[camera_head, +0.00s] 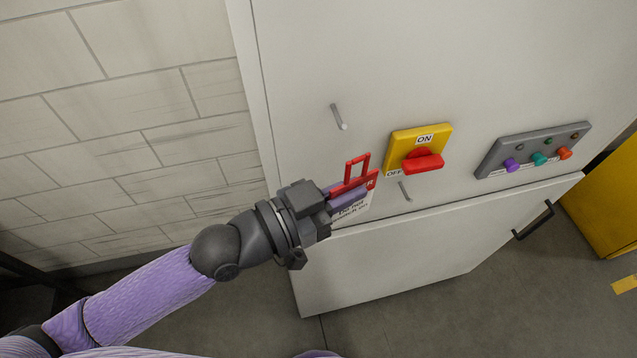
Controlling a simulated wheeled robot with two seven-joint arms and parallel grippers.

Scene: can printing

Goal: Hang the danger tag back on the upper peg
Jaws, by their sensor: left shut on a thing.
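The danger tag (371,181) is red and white with a red rectangular loop on top. My left gripper (348,194) is shut on the tag and covers part of its face and lettering. The tag is held in front of the cabinet, loop upward. The upper peg (339,117) sticks out of the cabinet face, bare, above and a little left of the loop. The loop is apart from it in the picture. A lower peg (405,191) is to the right of the tag, below the switch, and is also bare. My right gripper is not in view.
A yellow switch plate (434,136) with a red handle (424,163) is right of the tag. A grey button panel (533,150) is farther right. The cabinet (330,45) has a lower door with a black handle (533,221). A brick wall (120,120) stands left.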

